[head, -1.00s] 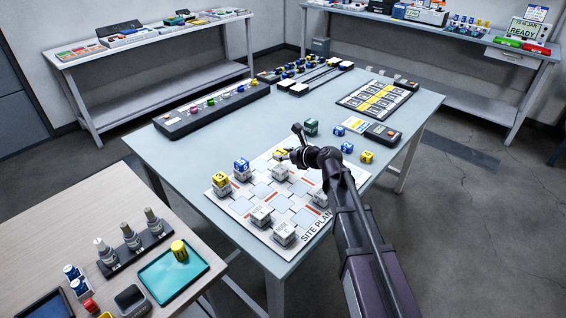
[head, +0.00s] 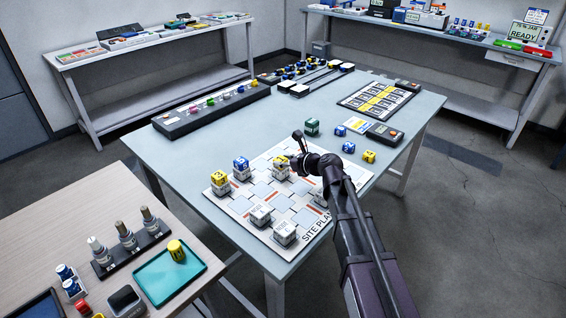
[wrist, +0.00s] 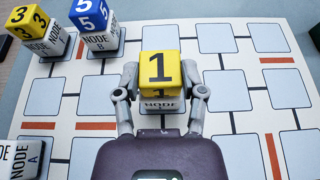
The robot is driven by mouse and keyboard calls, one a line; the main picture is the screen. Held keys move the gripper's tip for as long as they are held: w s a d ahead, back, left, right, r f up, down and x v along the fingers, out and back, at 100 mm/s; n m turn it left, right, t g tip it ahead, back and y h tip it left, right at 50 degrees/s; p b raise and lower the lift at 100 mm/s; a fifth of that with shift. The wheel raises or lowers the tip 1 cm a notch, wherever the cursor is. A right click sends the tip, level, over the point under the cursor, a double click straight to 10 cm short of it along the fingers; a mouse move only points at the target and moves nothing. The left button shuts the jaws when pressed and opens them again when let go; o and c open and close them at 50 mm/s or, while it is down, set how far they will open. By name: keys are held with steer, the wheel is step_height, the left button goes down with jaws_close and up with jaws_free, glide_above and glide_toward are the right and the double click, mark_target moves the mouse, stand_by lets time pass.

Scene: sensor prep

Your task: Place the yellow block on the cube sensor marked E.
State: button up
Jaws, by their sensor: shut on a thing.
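A yellow block marked 1 (wrist: 160,68) is between the two fingers of my gripper (wrist: 161,80), which is shut on it. The block is level and sits directly over a white node cube (wrist: 158,105), seeming to touch its top. The cube's letter is hidden, so I cannot tell whether it is E. In the head view, the yellow block (head: 279,161) shows over the white cube (head: 280,173), with my gripper (head: 291,162) at its right side.
The site plan board (head: 236,204) holds other node cubes. One bears a blue block marked 5 (wrist: 90,14), another a yellow block marked 3 (wrist: 27,18). Node A cube (wrist: 20,158) is bare. A loose blue block (head: 348,147) and yellow block (head: 369,156) lie right of the board.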

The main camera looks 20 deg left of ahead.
steer(key=shift+f, duration=0.15)
steer(key=o, duration=1)
steer(key=shift+r, duration=0.25)
steer(key=shift+p+v, duration=2.3)
steer(key=shift+v, duration=3.7)
